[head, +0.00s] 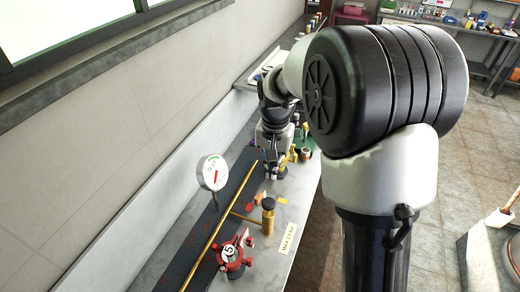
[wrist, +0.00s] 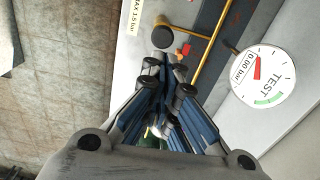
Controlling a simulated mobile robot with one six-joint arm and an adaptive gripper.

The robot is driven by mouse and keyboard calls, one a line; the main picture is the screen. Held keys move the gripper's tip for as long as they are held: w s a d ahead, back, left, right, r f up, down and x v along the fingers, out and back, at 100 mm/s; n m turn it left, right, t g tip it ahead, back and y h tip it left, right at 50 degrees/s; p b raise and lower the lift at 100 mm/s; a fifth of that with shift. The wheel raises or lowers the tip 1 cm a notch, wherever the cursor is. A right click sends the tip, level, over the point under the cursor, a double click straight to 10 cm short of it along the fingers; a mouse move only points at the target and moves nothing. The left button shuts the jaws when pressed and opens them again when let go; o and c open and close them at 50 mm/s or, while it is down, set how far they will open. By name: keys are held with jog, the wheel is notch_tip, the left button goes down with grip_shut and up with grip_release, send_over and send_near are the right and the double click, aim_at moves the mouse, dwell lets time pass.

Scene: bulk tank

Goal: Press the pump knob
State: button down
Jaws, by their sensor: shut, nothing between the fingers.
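The pump knob (head: 268,203) is a dark round cap on a brass cylinder (head: 268,222) that stands upright on the bench. In the wrist view the dark knob (wrist: 162,36) lies just beyond my fingertips, with part of the brass body beside it. My gripper (head: 273,176) is shut and empty, pointing down behind the knob in the head view. In the wrist view the closed fingertips (wrist: 165,62) point toward the knob. A small gap seems to show between them; I cannot tell their height difference.
A round gauge (head: 212,172) stands left of the knob; its dial (wrist: 262,75) reads 0.00 bar. A brass pipe (head: 215,235) runs along the bench. A red fitting (head: 232,256) is at the front. A "MAX 1.5 bar" label (head: 289,238) lies to the right. Brass fittings stand behind my gripper.

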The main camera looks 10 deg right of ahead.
aim_at(270, 199)
jog(key=shift+w+d+f, duration=0.1)
jog(key=shift+w+f, duration=0.2)
jog(key=shift+w, duration=0.2)
jog(key=shift+w+f, duration=0.3)
jog(key=shift+w, duration=0.2)
jog(key=shift+s, duration=0.1)
notch_tip(270, 199, down, 14)
jog(key=shift+r, duration=0.1)
jog(key=shift+f+b, duration=0.2)
jog(key=shift+b, duration=0.15)
